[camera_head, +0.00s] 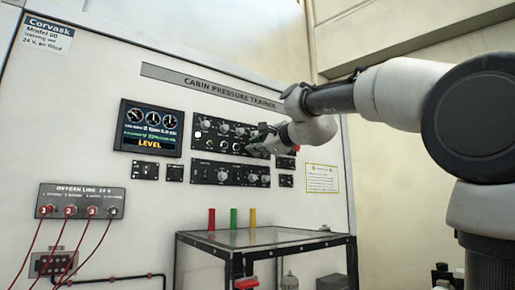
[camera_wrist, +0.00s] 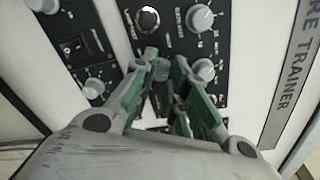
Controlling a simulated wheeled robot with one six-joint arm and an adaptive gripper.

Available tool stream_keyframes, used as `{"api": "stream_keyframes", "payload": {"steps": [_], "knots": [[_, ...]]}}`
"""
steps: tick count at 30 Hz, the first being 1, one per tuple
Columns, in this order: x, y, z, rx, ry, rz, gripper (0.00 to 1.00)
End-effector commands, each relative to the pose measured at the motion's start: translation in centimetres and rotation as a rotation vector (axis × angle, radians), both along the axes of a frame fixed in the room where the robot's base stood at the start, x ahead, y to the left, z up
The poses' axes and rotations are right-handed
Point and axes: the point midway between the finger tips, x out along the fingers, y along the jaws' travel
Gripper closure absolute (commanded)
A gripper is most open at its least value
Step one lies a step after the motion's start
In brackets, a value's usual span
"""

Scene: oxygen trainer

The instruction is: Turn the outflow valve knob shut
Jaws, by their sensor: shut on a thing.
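My gripper (camera_head: 260,142) reaches from the right to the lower right part of the upper black control panel (camera_head: 205,122). In the wrist view my gripper (camera_wrist: 164,68) has its two green-padded fingers close together at this panel, shut on a small grey knob (camera_wrist: 161,71) between the tips. I take it to be the outflow valve knob; its label is hidden or too small to read. The fingers cover most of the knob, so its pointer and turn angle cannot be told. In the head view the gripper hides it.
Other grey knobs sit close by, one above right (camera_wrist: 202,17) and one just right (camera_wrist: 205,70) of the fingers. A lit display (camera_head: 150,128) reading LEVEL is left of the panel. Below stands a glass-topped bench (camera_head: 240,238) with red, green and yellow upright pieces behind it.

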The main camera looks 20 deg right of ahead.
Motion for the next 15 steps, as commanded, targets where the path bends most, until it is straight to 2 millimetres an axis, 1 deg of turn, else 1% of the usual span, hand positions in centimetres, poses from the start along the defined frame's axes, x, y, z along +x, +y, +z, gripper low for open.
{"api": "stream_keyframes", "payload": {"steps": [15], "knots": [[0.02, 0.08, -0.12, -0.472, -0.123, 0.002, 1.00]]}}
